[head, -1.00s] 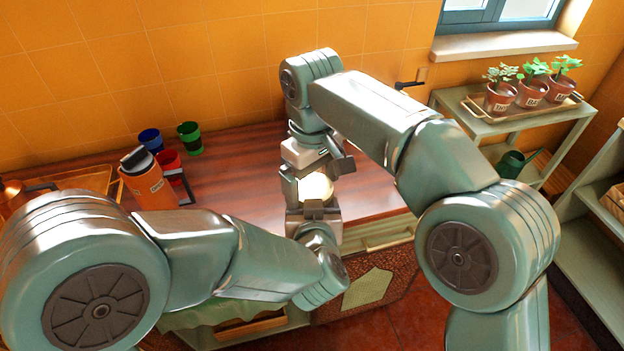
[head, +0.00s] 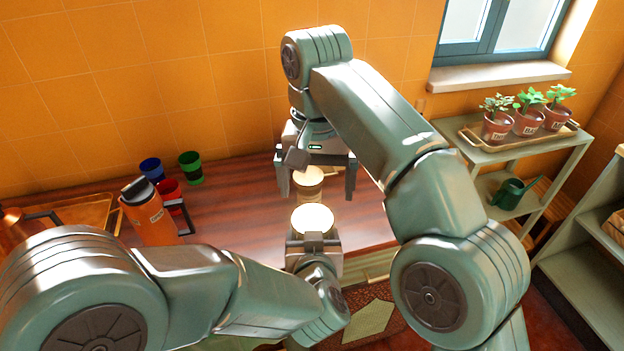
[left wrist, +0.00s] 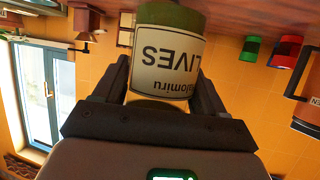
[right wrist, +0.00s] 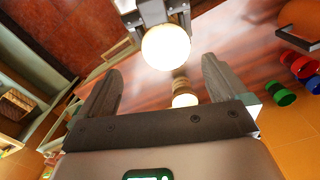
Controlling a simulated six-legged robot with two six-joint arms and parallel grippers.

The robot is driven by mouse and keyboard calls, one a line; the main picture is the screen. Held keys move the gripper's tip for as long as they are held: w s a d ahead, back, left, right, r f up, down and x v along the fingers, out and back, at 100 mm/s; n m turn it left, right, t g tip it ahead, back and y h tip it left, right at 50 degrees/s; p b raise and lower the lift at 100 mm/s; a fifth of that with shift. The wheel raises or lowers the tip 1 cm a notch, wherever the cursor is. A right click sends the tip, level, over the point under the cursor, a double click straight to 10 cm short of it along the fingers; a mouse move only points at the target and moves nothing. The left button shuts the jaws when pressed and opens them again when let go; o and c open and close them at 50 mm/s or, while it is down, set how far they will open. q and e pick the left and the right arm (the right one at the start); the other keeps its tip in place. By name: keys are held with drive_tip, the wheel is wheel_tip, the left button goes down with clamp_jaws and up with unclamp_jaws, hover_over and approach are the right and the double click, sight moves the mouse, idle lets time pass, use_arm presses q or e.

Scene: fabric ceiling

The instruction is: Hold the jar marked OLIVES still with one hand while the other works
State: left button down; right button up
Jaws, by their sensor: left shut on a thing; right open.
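The OLIVES jar (left wrist: 168,65) shows upside down in the left wrist view; its pale label reads "LIVES", with a green band beyond it. My left gripper (left wrist: 165,100) is shut on it. In the head view the jar's bright, pale round top (head: 312,218) faces up, and it also shows in the right wrist view (right wrist: 166,47). My right gripper (head: 316,190) is open, above and behind the jar, its fingers pointing down. A second pale-topped round thing (head: 308,178) shows between those fingers, apparently not gripped; it also shows in the right wrist view (right wrist: 184,99).
An orange container (head: 150,218) stands on the wooden table (head: 240,190) at left, near blue (head: 152,168), red (head: 169,190) and green (head: 190,167) cups. A shelf (head: 545,150) with potted plants stands at right. The table between cups and jar is clear.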

sight(313, 218)
drive_tip(key=shift+w+a+r, duration=0.2)
drive_tip(key=shift+a, duration=0.05)
drive_tip(key=shift+a+f, duration=0.15)
drive_tip(key=shift+f, duration=3.9)
drive_tip(key=c, duration=1)
drive_tip(key=n, duration=0.5)
drive_tip(key=shift+n, duration=0.3)
drive_tip(key=shift+r, duration=0.2)
drive_tip(key=shift+r, duration=0.95)
